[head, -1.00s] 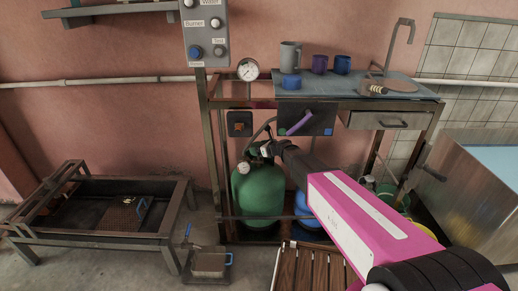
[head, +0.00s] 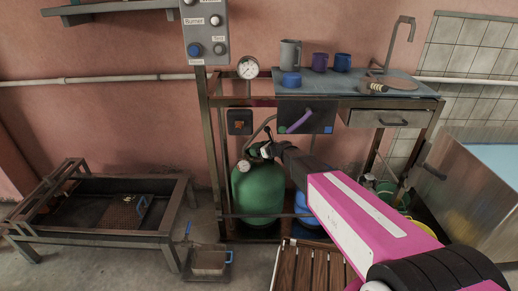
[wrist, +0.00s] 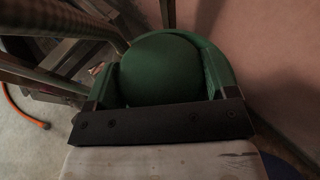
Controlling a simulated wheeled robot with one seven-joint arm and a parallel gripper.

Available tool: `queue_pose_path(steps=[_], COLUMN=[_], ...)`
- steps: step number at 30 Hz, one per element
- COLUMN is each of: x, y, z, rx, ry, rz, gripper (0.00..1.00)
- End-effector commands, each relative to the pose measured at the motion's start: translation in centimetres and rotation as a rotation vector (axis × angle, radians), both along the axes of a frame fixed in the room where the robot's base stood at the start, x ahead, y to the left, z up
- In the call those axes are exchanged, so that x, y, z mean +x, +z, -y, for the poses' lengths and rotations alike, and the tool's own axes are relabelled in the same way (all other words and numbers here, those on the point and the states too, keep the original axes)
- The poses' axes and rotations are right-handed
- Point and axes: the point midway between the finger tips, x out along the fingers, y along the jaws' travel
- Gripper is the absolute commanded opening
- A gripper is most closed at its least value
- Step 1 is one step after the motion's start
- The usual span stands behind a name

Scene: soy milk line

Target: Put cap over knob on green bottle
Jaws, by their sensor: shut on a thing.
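The green bottle (head: 258,190) stands upright on the lower level of the metal frame. A small pale knob (head: 243,165) shows at the left of its top. My gripper (head: 267,150) is at the bottle's top, to the right of this knob and a little higher. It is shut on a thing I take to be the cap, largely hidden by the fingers. Whether this touches the bottle I cannot tell.
Frame posts and a low front bar surround the bottle. Above it is a shelf (head: 350,84) with mugs and a round blue item (head: 291,79). A blue bottle (head: 303,206) stands just right. A wooden slatted stool (head: 310,265) is in front; floor to the left is partly clear.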

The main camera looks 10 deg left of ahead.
Motion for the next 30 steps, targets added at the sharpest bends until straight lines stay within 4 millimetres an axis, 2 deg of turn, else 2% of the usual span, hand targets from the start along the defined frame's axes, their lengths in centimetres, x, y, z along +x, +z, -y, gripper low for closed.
queue_pose_path(steps=[17,18,19,30], x=[-0.01,-0.01,-0.01,-0.24], y=[-0.84,-0.84,-0.83,-0.65], z=[0.01,0.01,0.0,0.36], rx=[0.0,0.0,0.0,0.0], ry=[0.0,0.0,0.0,0.0], rz=[-0.001,-0.001,-0.001,-0.001], gripper=[0.56,0.88,0.98,1.0])
